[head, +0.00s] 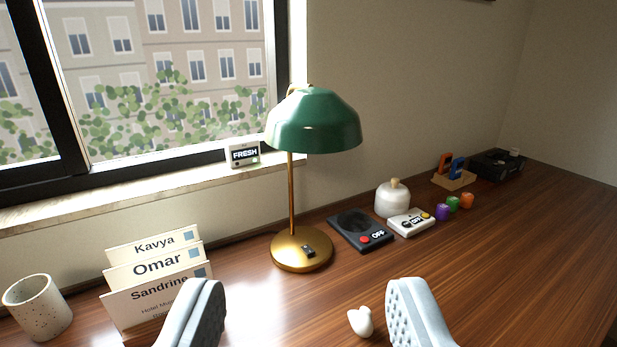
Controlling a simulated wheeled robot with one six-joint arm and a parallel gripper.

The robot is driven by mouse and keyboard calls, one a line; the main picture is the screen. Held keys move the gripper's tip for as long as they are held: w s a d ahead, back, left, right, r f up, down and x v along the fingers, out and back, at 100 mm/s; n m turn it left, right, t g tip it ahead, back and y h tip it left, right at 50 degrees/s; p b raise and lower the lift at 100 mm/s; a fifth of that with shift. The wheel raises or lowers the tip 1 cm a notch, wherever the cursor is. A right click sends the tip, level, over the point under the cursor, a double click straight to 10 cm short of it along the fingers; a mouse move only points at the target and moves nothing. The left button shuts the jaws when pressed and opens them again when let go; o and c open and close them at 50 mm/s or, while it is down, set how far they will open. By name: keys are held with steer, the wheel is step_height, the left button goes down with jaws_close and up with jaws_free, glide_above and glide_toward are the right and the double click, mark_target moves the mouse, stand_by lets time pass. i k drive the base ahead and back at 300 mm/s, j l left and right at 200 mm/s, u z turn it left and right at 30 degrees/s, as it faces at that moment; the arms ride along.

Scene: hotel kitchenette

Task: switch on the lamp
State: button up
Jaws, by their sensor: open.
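The lamp (313,123) stands on the wooden counter below the window. It has a green dome shade, a thin brass stem and a round brass base (287,258). A small dark switch (309,251) sits on the front right of the base. No glow shows under the shade. My gripper (305,315) is open and empty at the bottom of the view. Its two fingers are wide apart, in front of the lamp base and not touching it.
Name cards (155,265) and a speckled cup (38,306) stand left. A small white object (361,322) lies near my right finger. Right of the lamp are a black panel reading OFF (345,222), a white OFF box (411,223) and a white jar (392,201).

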mark_target(307, 249)
steer(key=i+l, duration=0.15)
steer(key=l, duration=0.2)
steer(key=i+l, duration=0.2)
steer(key=l, duration=0.15)
steer(key=i+l, duration=0.15)
steer(key=l, duration=0.2)
steer(key=i+l, duration=0.2)
steer(key=l, duration=0.15)
steer(key=i+l, duration=0.15)
steer(key=l, duration=0.2)
